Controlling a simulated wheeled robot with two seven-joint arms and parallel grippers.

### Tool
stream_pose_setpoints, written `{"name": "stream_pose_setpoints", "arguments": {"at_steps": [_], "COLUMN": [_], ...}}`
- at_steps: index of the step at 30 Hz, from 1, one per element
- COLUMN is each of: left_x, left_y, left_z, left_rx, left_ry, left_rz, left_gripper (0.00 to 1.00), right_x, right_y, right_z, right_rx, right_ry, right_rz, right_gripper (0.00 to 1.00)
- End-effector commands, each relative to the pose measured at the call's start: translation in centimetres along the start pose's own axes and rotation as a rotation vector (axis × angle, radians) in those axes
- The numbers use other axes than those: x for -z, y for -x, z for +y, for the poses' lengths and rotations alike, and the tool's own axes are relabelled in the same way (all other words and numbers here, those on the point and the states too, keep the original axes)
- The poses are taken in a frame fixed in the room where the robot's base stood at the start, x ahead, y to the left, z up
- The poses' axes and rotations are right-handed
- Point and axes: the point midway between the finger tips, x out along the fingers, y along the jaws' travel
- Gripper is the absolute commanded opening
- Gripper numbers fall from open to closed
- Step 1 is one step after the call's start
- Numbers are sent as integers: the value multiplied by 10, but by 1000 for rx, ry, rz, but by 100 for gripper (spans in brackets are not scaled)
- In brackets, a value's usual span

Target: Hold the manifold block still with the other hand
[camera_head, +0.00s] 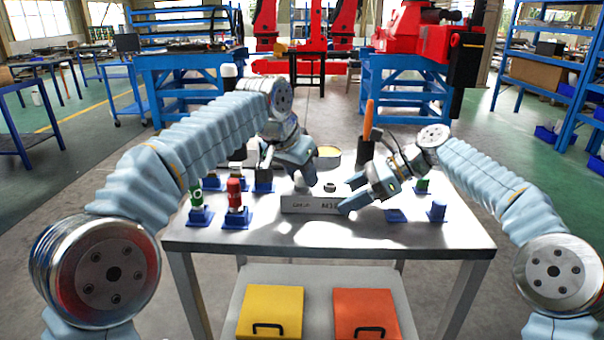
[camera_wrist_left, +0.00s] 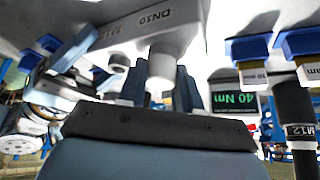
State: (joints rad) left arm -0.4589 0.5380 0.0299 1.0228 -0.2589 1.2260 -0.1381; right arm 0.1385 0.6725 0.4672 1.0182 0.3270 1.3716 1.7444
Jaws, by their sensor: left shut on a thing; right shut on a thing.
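The manifold block (camera_head: 312,205) is a pale grey bar with dark lettering, lying at the middle of the table; its marked face fills the top of the left wrist view (camera_wrist_left: 165,22). My left gripper (camera_head: 303,183) is over its left part, shut on a pale round fitting (camera_wrist_left: 162,62) on the block. Another short round fitting (camera_head: 330,187) stands beside it on the block and also shows in the left wrist view (camera_wrist_left: 118,62). My right gripper (camera_head: 350,195) is shut at the block's right end; its exact contact is partly hidden.
A red bottle (camera_head: 234,191) and a green-and-white one (camera_head: 196,194) stand in blue holders at the left. Blue holders (camera_head: 437,211) stand at the right. An orange-handled tool (camera_head: 369,120) rises behind my right gripper. The table's front strip (camera_head: 330,243) is clear.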

Motion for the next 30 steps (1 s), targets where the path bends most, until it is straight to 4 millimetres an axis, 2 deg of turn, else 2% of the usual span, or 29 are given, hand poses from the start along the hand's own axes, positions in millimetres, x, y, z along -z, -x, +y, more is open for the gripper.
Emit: {"name": "stream_pose_setpoints", "arguments": {"at_steps": [2, 9, 12, 22, 30], "left_x": [1, 1, 1, 1, 1], "left_y": [1, 2, 2, 1, 0], "left_z": [1, 2, 1, 1, 1], "left_rx": [17, 181, 218, 241, 431], "left_ry": [27, 311, 379, 416, 745], "left_rz": [2, 3, 4, 0, 0], "left_gripper": [0, 0, 0, 0, 0], "right_x": [0, 0, 0, 0, 0], "right_y": [0, 0, 0, 0, 0], "right_z": [0, 0, 0, 0, 0], "right_rx": [0, 0, 0, 1, 2], "right_ry": [1, 0, 0, 0, 0], "right_rz": [1, 1, 1, 1, 1], "right_gripper": [22, 22, 22, 22, 22]}}
